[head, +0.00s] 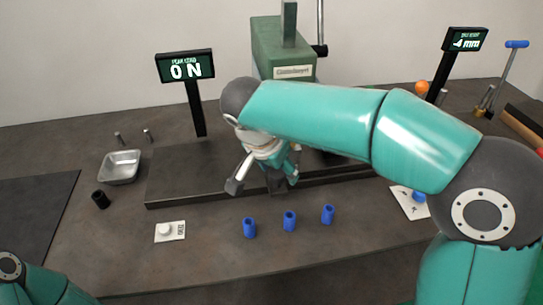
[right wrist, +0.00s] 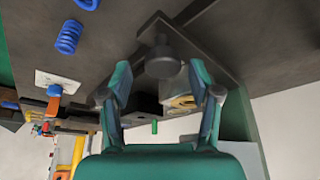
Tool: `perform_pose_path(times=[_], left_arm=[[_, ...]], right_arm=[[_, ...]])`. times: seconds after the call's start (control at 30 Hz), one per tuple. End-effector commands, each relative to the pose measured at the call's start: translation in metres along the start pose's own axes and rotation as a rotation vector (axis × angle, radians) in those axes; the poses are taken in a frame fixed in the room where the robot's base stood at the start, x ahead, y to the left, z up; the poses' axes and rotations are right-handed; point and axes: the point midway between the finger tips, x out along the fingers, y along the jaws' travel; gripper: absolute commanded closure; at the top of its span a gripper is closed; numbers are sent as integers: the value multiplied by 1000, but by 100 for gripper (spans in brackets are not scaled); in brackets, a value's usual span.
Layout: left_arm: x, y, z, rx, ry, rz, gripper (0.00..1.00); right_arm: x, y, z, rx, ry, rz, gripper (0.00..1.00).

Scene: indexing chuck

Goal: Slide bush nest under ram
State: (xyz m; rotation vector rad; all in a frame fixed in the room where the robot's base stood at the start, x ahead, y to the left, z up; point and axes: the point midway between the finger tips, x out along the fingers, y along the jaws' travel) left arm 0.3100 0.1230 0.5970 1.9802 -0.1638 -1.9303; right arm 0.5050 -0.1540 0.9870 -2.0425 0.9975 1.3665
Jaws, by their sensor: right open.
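A dark round knob (right wrist: 162,62) on a dark flat bar shows between the fingers in the right wrist view; it looks like part of the slide that carries the nest. My right gripper (head: 263,184) is open over the front of the dark base (head: 180,178). Its fingers (right wrist: 160,80) stand on either side of the knob without visibly closing on it. The green press (head: 268,42) stands behind my right arm, which hides its lower part, so I cannot make out the ram's tip or the nest. My left gripper is out of view.
Several blue bushes, one of them here (head: 289,221), stand in front of the base. The force display (head: 186,66) reads 0 N.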

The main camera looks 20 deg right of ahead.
Motion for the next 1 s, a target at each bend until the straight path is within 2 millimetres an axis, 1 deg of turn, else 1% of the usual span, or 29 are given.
perform_pose_path(times=[0.17, 0.4, 0.5, 0.6, 0.77, 1.0], left_arm=[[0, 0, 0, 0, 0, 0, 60], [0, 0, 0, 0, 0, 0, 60], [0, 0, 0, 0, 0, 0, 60], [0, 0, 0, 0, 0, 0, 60], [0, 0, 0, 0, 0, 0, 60], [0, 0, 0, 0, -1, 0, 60]], right_arm=[[-28, -1, 0, -1, 0, -6, 38], [-77, -2, 1, -2, 1, -6, 38], [-93, -2, 1, -2, 0, -4, 38], [-104, -2, 1, -2, 0, -3, 38], [-112, -1, 1, -2, 0, 0, 38], [-112, -1, 1, -2, 0, 0, 38]])
